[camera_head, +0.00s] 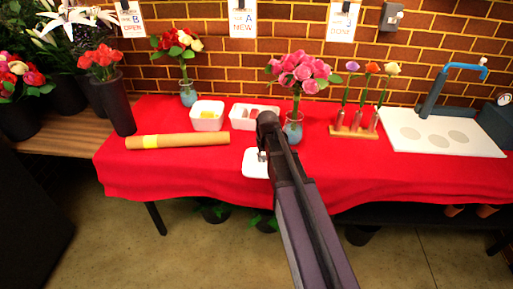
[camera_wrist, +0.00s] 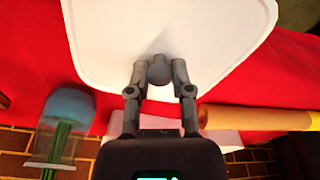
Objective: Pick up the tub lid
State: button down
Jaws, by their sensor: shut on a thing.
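The tub lid is a flat white square with rounded corners and a small grey knob. In the head view the lid (camera_head: 254,168) is at the front edge of the red table, partly hidden behind my arm. In the wrist view the lid (camera_wrist: 110,45) fills the upper middle. My gripper (camera_wrist: 160,72) is shut on the lid's grey knob, one finger on each side. In the head view my gripper (camera_head: 263,155) is at the lid, its fingers mostly hidden by the arm. I cannot tell whether the lid touches the cloth.
Two white tubs (camera_head: 207,115) (camera_head: 240,117) stand open behind the lid. A pink bouquet in a glass vase (camera_head: 293,130) is close to my arm. A wrapping roll (camera_head: 178,141) lies to the left. A wooden rack (camera_head: 354,131) and a white board (camera_head: 440,145) are to the right.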

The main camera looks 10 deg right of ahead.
jog(key=shift+s+d+r, duration=0.1)
jog(key=shift+s+d, duration=0.15)
jog(key=shift+s, duration=0.75)
jog(key=shift+s+d+r, duration=0.1)
jog(key=shift+s+d, duration=0.1)
jog(key=shift+s, duration=0.75)
